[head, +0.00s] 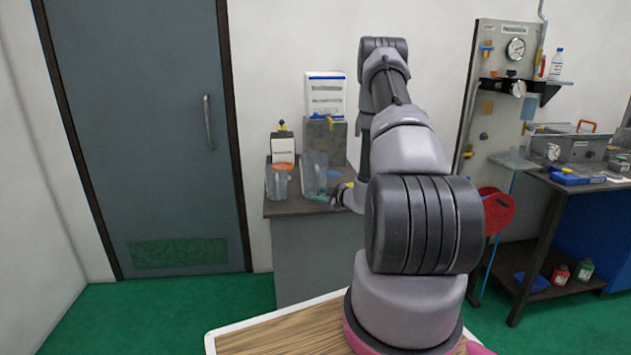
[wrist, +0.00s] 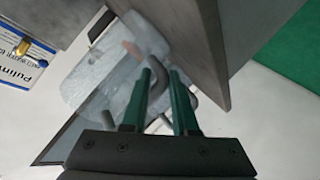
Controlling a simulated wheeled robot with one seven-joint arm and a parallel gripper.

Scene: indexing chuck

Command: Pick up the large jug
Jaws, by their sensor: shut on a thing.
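The large jug (head: 314,172) is clear and tall, and stands upright on the grey cabinet by the wall. My gripper (head: 330,195) reaches it from the right, low on its handle side. In the wrist view the jug's clear body (wrist: 92,80) lies beyond the green fingers, and its grey handle passes by the fingertips. My gripper (wrist: 163,75) is shut on the jug, seemingly at the handle; the exact contact is partly hidden by the fingers. I cannot tell whether the jug's base touches the cabinet top.
A smaller clear jug (head: 277,184) with an orange rim stands close left of the large one. Behind are a labelled bottle (head: 283,150) and a white labelled container (head: 325,97) on a grey block (head: 327,140). A workbench (head: 560,185) stands at the right.

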